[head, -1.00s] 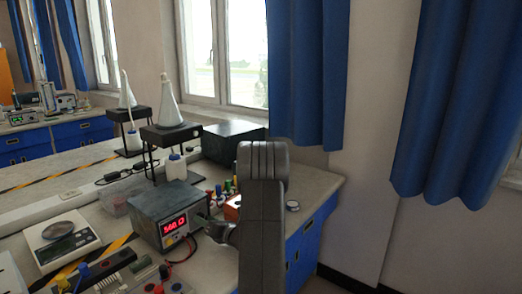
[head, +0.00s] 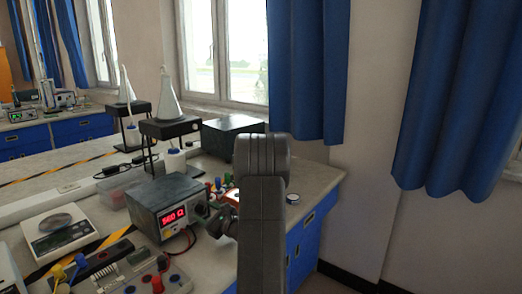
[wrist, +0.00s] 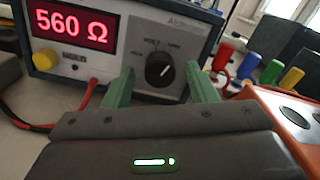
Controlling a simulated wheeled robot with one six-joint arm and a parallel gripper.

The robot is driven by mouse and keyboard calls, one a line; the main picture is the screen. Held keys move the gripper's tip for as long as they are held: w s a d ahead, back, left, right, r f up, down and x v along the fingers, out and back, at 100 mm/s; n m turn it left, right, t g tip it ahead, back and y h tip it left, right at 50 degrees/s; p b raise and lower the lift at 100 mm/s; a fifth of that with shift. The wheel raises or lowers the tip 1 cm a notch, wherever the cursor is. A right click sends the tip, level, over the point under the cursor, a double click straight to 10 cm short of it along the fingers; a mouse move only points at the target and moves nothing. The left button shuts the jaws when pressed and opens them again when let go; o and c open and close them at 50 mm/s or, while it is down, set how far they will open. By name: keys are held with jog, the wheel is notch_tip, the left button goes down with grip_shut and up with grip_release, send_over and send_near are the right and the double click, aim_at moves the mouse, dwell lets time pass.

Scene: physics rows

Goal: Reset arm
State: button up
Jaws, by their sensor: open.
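My arm rises in the middle of the head view. My gripper (head: 222,222) is partly hidden behind it there, just right of a grey resistance meter (head: 168,207). In the wrist view my gripper (wrist: 161,86) has two green fingers standing well apart, with nothing held between them. The meter (wrist: 115,68) lies beyond the fingers, its red display reading 560 Ω and its dial showing between them. I cannot tell whether the fingers touch it.
An orange device (wrist: 285,115) and coloured plugs (wrist: 268,72) are close on the right. A scale (head: 60,233), a component board (head: 133,272) and a flask stand (head: 171,126) share the bench. Open floor and blue curtains (head: 305,70) lie right.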

jog(key=n, duration=0.6)
jog(key=shift+p, duration=0.4)
dwell(0.3)
